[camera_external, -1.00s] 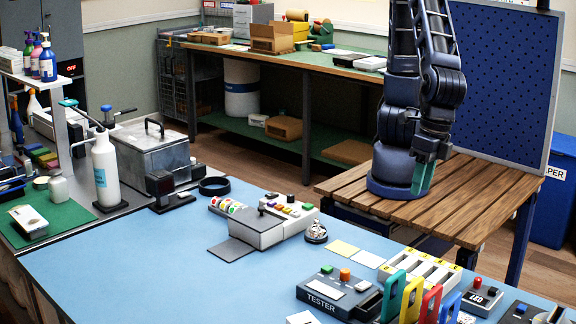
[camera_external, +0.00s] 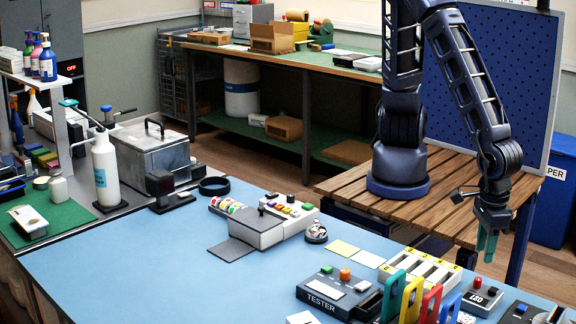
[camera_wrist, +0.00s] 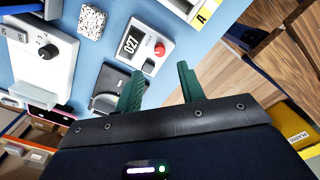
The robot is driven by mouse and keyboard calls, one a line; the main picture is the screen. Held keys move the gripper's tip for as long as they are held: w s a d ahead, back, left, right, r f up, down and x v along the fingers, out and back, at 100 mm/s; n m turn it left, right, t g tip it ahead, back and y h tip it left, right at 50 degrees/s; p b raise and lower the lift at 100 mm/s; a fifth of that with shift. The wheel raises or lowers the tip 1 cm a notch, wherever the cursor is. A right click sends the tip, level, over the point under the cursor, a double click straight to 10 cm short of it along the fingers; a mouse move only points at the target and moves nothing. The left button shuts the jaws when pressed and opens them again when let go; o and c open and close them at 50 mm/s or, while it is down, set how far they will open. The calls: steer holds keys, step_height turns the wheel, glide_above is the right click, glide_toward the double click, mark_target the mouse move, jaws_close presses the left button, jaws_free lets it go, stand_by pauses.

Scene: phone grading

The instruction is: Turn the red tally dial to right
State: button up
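The red tally dial (camera_wrist: 160,49) is a small round red knob on a grey box with a black display reading 027 (camera_wrist: 131,42). In the external view the red dial (camera_external: 478,282) shows on the grey box at the right end of the blue table. My gripper (camera_wrist: 160,68) has two green fingers spread apart with nothing between them. In the wrist view the dial lies just beyond the gap between the fingertips. In the external view my gripper (camera_external: 488,254) points down, above and behind the box, apart from it.
A black box (camera_wrist: 112,92) lies beside the tally box, partly behind one finger. A speckled block (camera_wrist: 91,21) and a white panel with a black knob (camera_wrist: 45,52) are near. Coloured upright handles (camera_external: 431,302) and a yellow-labelled tray (camera_external: 420,266) stand left of the tally box.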

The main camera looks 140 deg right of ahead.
mark_target(479, 279)
step_height(479, 279, down, 8)
steer(key=shift+r, duration=0.1)
steer(key=shift+c, duration=0.2)
jaws_close()
